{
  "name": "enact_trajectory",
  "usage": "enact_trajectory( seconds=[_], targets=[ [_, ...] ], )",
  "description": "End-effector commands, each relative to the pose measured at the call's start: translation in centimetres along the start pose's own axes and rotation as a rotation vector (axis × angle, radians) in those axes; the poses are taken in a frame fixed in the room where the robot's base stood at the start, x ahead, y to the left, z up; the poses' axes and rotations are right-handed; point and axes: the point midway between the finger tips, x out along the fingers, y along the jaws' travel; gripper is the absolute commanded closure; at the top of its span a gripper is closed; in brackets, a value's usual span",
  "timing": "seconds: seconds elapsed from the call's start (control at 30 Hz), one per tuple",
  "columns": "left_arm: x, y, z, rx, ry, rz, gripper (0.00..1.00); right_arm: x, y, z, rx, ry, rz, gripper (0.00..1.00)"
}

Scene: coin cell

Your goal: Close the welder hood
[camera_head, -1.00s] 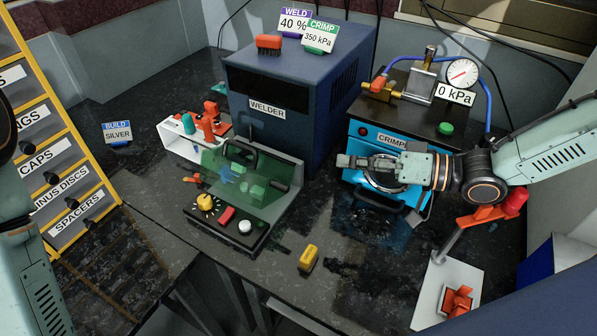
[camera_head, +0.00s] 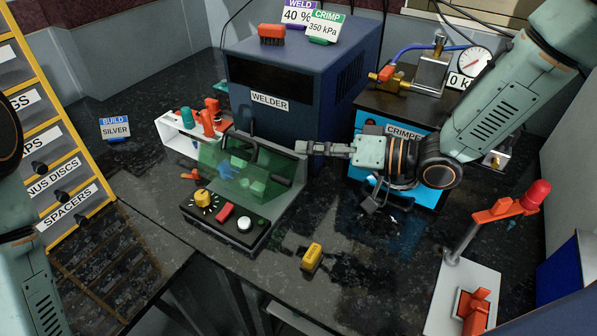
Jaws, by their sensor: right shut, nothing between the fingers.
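The welder (camera_head: 268,102) is a dark blue box at the back centre. In front of it stands its small station with a see-through green hood (camera_head: 226,166). I cannot tell clearly whether the hood is raised or down; green blocks show through it. A control panel (camera_head: 222,222) with a yellow knob, red switch and white button lies in front of it. My right gripper (camera_head: 303,148) is shut and empty, pointing left, with its tips by the upper right corner of the station. Touching or apart is unclear. My left arm shows at the left edge; its gripper is out of view.
The blue crimper (camera_head: 398,146) stands right of the welder, partly behind my right arm. A white rack (camera_head: 176,138) is left of the hood. A yellow block (camera_head: 312,256) lies on the dark table in front. A red-handled lever stand (camera_head: 462,235) is at right.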

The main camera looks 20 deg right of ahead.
Motion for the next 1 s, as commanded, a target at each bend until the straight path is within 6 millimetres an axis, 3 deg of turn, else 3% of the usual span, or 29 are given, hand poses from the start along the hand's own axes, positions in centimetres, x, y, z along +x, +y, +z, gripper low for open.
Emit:
enact_trajectory(
  seconds=[0.1, 0.2, 0.4, 1.0],
  targets=[
    [0.5, 0.0, 0.0, 0.000, 0.000, 0.000, 0.64, 1.2, 0.1, 0.4, -0.001, -0.004, 0.000, 1.00],
    [1.0, 0.0, 0.0, 0.000, 0.000, 0.000, 0.64, 1.5, 0.1, 2.1, 0.004, -0.003, 0.000, 1.00],
    [1.4, 0.0, 0.0, 0.000, 0.000, 0.000, 0.64, 1.9, 0.0, 3.7, 0.001, 0.000, -0.001, 1.00],
    [1.5, 0.0, 0.0, 0.000, 0.000, 0.000, 0.64, 2.0, 0.0, 4.3, -0.028, -0.001, 0.007, 1.00]
  ],
)
